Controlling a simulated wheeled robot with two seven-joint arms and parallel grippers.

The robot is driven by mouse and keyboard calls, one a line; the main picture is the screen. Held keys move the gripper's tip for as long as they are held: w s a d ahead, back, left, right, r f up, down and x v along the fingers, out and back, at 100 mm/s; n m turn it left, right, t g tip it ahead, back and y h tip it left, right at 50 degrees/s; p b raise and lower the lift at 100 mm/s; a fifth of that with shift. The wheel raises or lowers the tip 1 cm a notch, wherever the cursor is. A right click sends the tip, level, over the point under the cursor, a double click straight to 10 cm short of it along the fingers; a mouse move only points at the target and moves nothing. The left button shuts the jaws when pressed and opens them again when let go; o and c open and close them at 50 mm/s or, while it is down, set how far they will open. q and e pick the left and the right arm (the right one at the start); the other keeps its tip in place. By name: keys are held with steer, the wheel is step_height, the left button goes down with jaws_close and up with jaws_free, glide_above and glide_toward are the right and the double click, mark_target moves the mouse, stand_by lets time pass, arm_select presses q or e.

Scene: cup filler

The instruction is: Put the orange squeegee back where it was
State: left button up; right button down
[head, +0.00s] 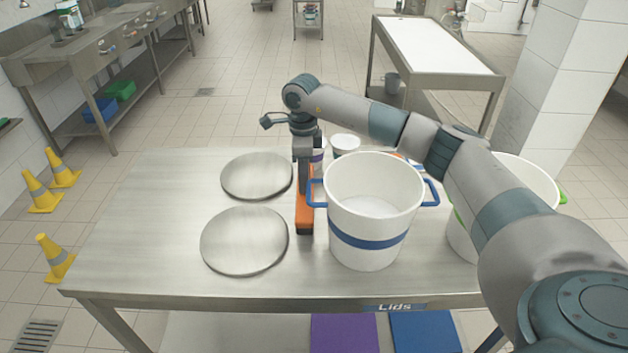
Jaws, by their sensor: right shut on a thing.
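The orange squeegee (304,215) is on or just above the steel table, left of the large white bucket with a blue band (372,222). Its long side runs from front to back, and I cannot tell whether it touches the table. My right gripper (303,178) points down onto it from above and is shut on it. The arm reaches over the buckets from the right and hides part of what is behind. My left gripper is not in view.
Two round metal lids (244,240) (257,175) lie on the left of the table (140,230). A second white bucket (520,175) stands on the right, partly behind my arm. Small white cups (345,144) stand at the back. The table's left end is clear.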

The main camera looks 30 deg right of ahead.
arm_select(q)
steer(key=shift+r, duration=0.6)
arm_select(e)
steer(key=shift+s+d, duration=0.35)
steer(key=shift+d, duration=0.2)
steer(key=shift+s+d, duration=0.3)
steer(key=shift+d, duration=0.2)
arm_select(q)
steer(key=shift+p, duration=0.35)
arm_select(e)
step_height(320, 180, down, 3)
steer(key=shift+f+p, duration=0.2)
steer(key=shift+p, duration=0.85)
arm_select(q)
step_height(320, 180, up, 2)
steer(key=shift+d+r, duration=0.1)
